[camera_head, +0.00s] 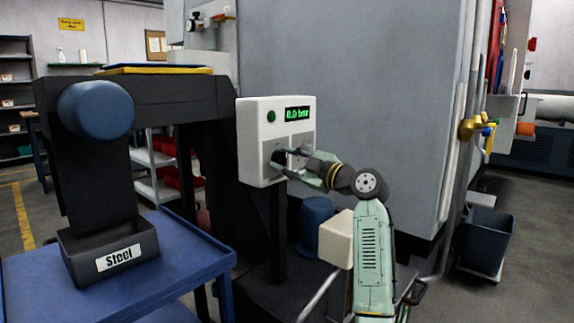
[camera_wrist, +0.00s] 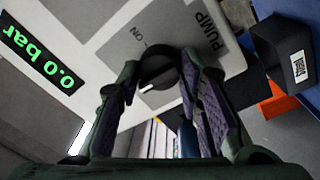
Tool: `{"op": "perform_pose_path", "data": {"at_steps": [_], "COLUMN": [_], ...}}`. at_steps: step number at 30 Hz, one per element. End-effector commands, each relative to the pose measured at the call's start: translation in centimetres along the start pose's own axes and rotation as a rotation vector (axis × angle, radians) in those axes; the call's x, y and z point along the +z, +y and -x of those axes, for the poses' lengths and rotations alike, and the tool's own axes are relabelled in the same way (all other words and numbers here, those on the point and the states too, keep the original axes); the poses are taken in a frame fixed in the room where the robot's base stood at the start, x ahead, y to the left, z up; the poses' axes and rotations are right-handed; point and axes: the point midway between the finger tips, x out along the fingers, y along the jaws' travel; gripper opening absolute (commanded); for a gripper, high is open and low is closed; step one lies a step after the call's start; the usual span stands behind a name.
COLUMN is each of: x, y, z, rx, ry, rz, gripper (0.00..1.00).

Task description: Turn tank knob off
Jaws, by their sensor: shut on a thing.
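The white control box (camera_head: 252,135) stands on a dark post in the head view, with a green lamp and a green display reading 0.0 bar. Its grey panel (camera_wrist: 118,45) shows the words ON and PUMP in the wrist view. The black knob (camera_wrist: 156,66) sits on that panel with a white mark on it, and it also shows in the head view (camera_head: 278,157). My gripper (camera_head: 288,160) is at the front of the box. In the wrist view my gripper's fingers (camera_wrist: 160,82) are on both sides of the knob, closed on it. The fingers hide part of the knob.
A dark bin labelled Steel (camera_head: 110,246) stands on a blue cart (camera_head: 190,240) at the left. A large grey machine cabinet (camera_head: 350,90) is behind the box. A dark waste bin (camera_head: 485,240) is on the floor at the right. Open floor shows at the far right.

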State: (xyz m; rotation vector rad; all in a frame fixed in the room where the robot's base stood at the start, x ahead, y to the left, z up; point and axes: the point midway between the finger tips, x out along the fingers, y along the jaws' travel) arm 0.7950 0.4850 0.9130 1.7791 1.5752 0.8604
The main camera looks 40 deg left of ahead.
Motion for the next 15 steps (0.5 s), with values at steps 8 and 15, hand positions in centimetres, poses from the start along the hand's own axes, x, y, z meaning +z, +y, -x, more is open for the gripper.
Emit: {"op": "perform_pose_path", "data": {"at_steps": [8,15], "x": [0.01,0.0], "y": [-0.15,-0.15], "z": [-0.04,-0.04], "rx": [-0.006,-0.007], "ry": [0.006,0.006], "rz": [0.072,0.084], "gripper": [0.05,0.05]}}
